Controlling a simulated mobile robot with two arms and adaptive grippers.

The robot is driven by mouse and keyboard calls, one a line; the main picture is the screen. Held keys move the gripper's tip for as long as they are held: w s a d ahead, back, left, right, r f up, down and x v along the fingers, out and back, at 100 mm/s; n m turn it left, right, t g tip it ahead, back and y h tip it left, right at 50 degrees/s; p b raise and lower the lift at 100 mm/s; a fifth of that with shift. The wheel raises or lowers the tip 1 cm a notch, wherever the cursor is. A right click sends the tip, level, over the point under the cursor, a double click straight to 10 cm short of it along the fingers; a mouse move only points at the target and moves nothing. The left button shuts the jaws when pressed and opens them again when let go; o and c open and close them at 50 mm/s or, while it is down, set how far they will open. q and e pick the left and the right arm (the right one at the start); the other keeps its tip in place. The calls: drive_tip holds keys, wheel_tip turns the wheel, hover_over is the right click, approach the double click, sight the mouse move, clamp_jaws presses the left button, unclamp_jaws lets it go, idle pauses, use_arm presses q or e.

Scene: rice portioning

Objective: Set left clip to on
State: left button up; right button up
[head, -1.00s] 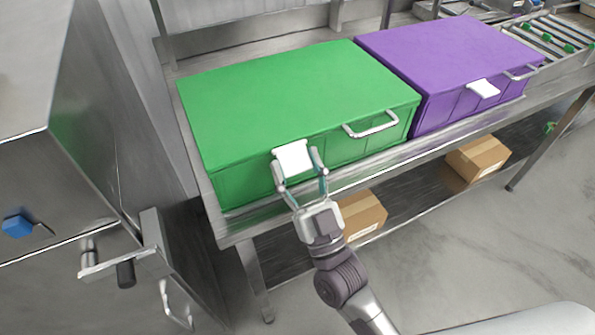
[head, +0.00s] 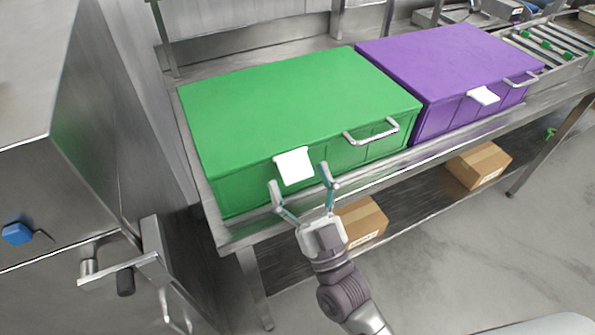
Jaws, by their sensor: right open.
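A green lidded box (head: 290,110) stands on the steel table at the left. Its white clip (head: 294,166) sits at the front edge of the lid, left of the metal handle, and hangs down over the front wall. My right gripper (head: 299,186) is open and empty just in front of and below the clip, its fingers spread to either side and apart from it. A purple lidded box (head: 450,65) stands to the right with its own white clip (head: 483,96) at the front edge. My left gripper is not in view.
The steel table (head: 420,156) has a narrow bare front edge. Cardboard boxes (head: 362,222) lie on the lower shelf. A steel cabinet (head: 60,200) with a blue knob stands close on the left. A roller conveyor (head: 550,42) is at the far right.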

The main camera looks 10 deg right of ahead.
drive_tip(key=v, duration=1.1)
drive_tip(key=shift+w+r, duration=0.1)
